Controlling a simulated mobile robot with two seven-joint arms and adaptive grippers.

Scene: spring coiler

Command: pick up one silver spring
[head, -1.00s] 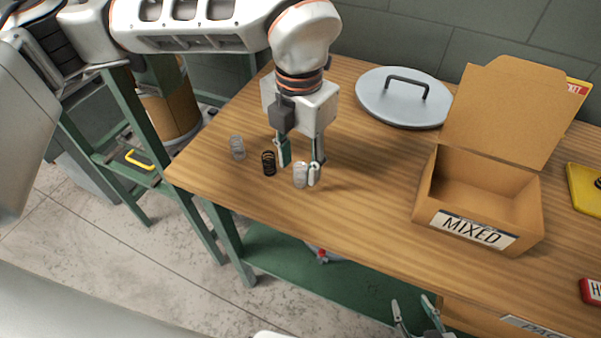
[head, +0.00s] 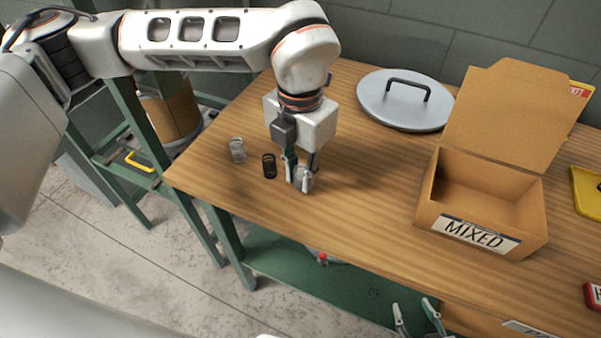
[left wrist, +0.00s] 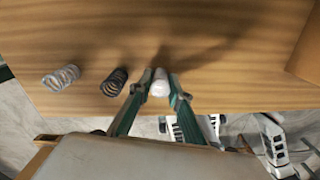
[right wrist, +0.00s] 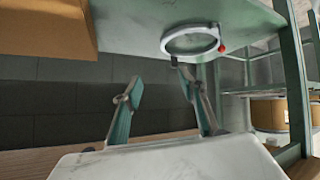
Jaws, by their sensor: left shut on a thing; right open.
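My left gripper (head: 301,181) is low over the table's left part, its fingers shut around a silver spring (head: 304,173). In the left wrist view this spring (left wrist: 160,82) shows between the fingertips (left wrist: 161,97), pale and upright-looking. I cannot tell whether it still touches the table. A black spring (head: 269,166) stands just left of the gripper, apart from it. Another silver spring (head: 237,150) stands further left. My right gripper (head: 417,318) is at the bottom edge of the head view, open and empty, below the table's front; its fingers show in the right wrist view (right wrist: 152,82).
An open cardboard box labelled MIXED (head: 474,233) stands to the right on the wooden table (head: 360,200). A grey round lid (head: 405,112) lies behind. A yellow tray (head: 587,192) is at the right edge. Table between gripper and box is clear.

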